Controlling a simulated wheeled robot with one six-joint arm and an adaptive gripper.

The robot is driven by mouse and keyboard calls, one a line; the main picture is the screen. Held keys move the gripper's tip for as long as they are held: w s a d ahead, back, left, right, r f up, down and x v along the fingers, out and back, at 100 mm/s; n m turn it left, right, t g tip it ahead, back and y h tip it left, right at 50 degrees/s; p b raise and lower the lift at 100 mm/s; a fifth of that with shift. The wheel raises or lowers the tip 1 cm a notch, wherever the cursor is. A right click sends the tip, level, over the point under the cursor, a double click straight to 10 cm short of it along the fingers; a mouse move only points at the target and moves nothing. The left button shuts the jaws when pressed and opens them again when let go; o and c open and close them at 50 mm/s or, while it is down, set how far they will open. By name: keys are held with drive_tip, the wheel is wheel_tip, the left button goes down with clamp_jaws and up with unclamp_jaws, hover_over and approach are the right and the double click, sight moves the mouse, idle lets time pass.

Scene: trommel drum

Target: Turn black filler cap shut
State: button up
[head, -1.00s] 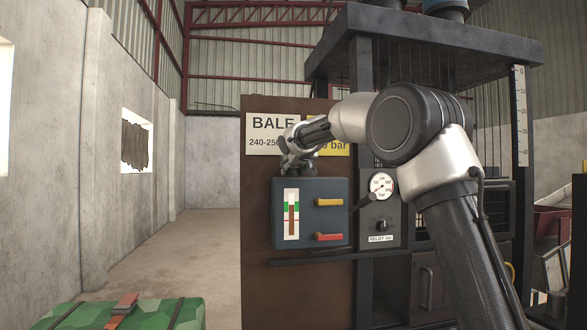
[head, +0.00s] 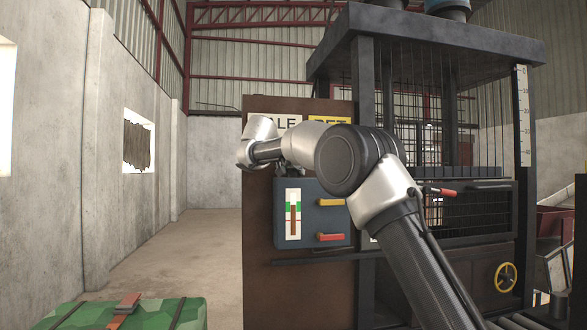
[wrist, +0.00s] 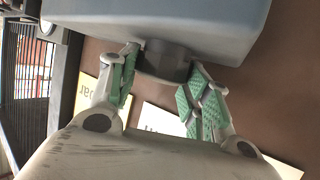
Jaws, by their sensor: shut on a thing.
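The black filler cap (wrist: 165,66) sits on the blue-grey tank box, whose body fills the top of the wrist view (wrist: 160,18). My gripper (wrist: 168,73) has its green-padded fingers on either side of the cap, shut on it. In the head view the tank box (head: 265,210) hangs on the brown panel, with a sight gauge (head: 293,214), a yellow handle (head: 331,202) and a red handle (head: 331,237). There my arm hides the cap and most of my gripper, above the box's top.
The brown panel (head: 300,290) carries a white sign (head: 290,119) and a yellow sign (head: 330,122), both partly hidden by my arm. The baler press with mesh doors (head: 470,210) stands right. A green camouflage case (head: 160,314) is at lower left. Floor at left is clear.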

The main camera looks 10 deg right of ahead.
drive_tip(key=shift+a+m+g+h, duration=0.1)
drive_tip(key=shift+m+g+h, duration=0.6)
drive_tip(key=shift+m, duration=0.1)
drive_tip(key=o, duration=1)
drive_tip(key=v, duration=1.1)
drive_tip(key=shift+s+a+r, duration=0.1)
drive_tip(key=shift+s+a, duration=0.1)
drive_tip(key=shift+a, duration=0.2)
